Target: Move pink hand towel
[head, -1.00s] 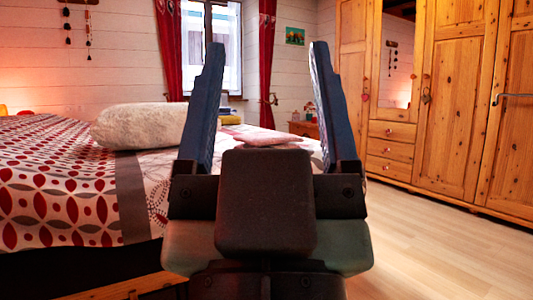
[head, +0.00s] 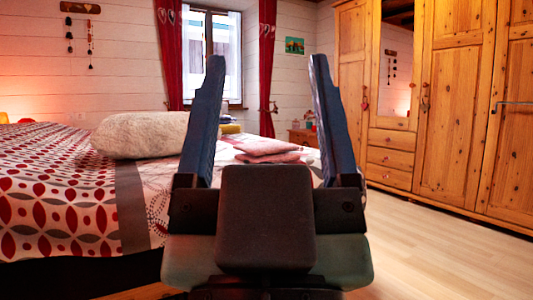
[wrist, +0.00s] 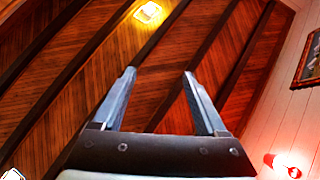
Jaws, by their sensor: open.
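Folded pink towels (head: 268,150) lie in a small stack on the bed, seen between my fingers in the head view. My gripper (head: 264,62) is open and empty, with its fingers pointing up in front of the bed. Its body hides part of the bed's near corner, and the towels are beyond it, not touched. The towels are not in the wrist view.
The bed (head: 60,190) has a red-and-white patterned cover and a pale bolster (head: 138,135). A wooden wardrobe (head: 450,110) stands along the right wall. The wooden floor (head: 430,245) between is clear. A small wooden cabinet (head: 303,137) stands at the back.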

